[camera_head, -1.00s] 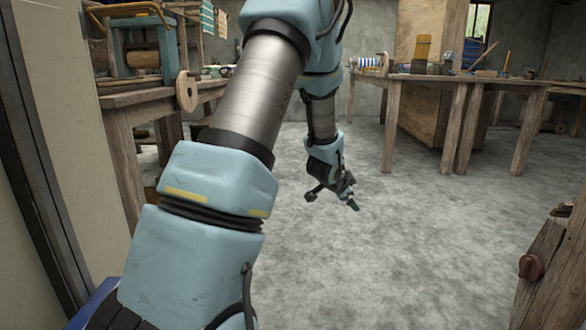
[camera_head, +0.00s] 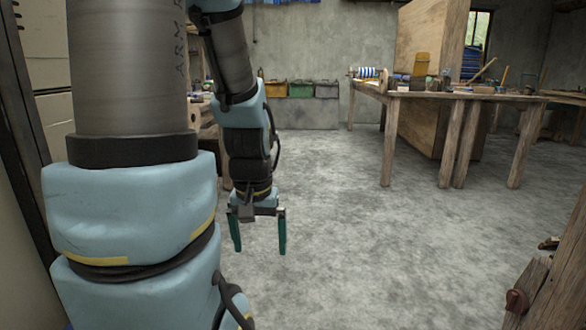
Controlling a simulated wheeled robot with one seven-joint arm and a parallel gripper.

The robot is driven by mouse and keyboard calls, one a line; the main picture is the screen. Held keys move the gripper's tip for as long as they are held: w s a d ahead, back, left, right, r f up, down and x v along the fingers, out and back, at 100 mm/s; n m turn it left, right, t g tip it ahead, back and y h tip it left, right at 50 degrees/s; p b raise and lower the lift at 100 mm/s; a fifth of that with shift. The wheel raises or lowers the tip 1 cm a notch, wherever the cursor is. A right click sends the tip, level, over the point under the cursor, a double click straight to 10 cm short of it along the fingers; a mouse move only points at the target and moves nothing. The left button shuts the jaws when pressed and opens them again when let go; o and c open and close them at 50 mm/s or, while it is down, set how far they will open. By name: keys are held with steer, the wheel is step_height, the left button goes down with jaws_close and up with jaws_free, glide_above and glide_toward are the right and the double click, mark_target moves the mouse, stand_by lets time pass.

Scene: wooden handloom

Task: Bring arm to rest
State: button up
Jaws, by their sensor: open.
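My gripper (camera_head: 259,240) hangs at the end of my arm, pointing down over the bare concrete floor, left of the picture's middle. Its two dark green fingers are spread apart with nothing between them. My blue and grey arm fills the left side of the view and bends down at the wrist. The gripper touches nothing that I can see.
A wooden workbench (camera_head: 472,97) with tools and a striped spool (camera_head: 367,72) stands at the back right. Coloured bins (camera_head: 300,89) line the back wall. A wooden frame part (camera_head: 556,275) is at the lower right. The middle floor (camera_head: 370,230) is clear.

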step_height(320, 180, up, 30)
steer(key=p, duration=2.8)
steer(key=shift+r, duration=0.2)
